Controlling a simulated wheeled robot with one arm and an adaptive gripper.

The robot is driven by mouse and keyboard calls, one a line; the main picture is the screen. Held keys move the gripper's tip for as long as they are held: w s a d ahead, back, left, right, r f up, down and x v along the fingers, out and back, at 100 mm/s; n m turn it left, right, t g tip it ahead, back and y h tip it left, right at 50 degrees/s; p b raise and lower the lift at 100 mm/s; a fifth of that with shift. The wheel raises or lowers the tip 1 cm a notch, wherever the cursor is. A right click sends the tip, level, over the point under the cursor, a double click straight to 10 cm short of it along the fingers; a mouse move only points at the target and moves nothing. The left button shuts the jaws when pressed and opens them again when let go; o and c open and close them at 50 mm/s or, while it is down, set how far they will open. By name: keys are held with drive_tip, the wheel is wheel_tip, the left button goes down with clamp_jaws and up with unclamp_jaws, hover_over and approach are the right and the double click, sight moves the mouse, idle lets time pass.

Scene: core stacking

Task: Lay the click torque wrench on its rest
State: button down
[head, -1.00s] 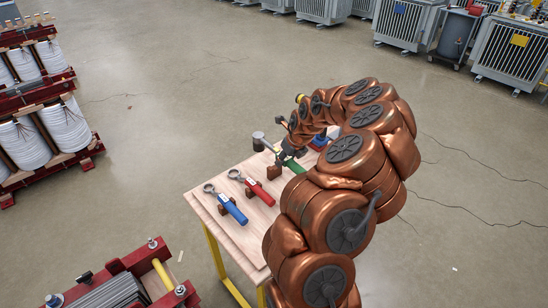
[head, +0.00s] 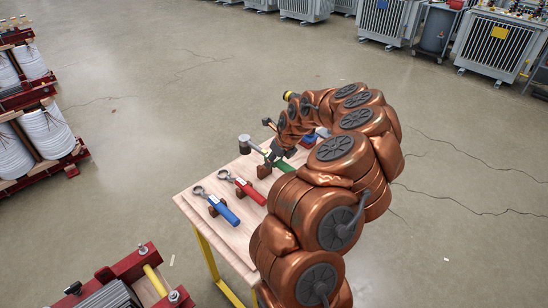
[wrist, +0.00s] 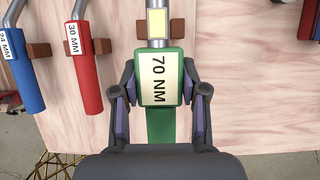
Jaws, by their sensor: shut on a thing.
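The click torque wrench has a green handle (wrist: 161,75) with a "70 NM" label and a metal shaft with a yellowish plate. My gripper (wrist: 160,92) is shut on this handle, one finger on each side. In the head view the green handle (head: 285,163) shows partly behind my arm, below my gripper (head: 280,152). A brown rest block (wrist: 204,33) shows beside and behind the shaft; it also shows in the head view (head: 264,171). The wrench is over or in this rest; I cannot tell whether it touches.
A red wrench (head: 247,189) marked 30 MM and a blue wrench (head: 223,208) marked 24 MM lie on brown blocks left of it. The wooden table (head: 235,242) is clear at its front. A blue and red thing (wrist: 312,20) is at the wrist view's right edge.

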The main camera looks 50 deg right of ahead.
drive_tip(key=shift+f+b, duration=1.3)
drive_tip(key=shift+f, duration=1.1)
drive_tip(key=c, duration=0.5)
unclamp_jaws()
drive_tip(key=shift+c, duration=0.2)
drive_tip(key=shift+s+r, duration=0.1)
drive_tip(key=v, duration=1.1)
drive_tip(key=shift+s+r, duration=0.15)
drive_tip(key=shift+r, duration=0.2)
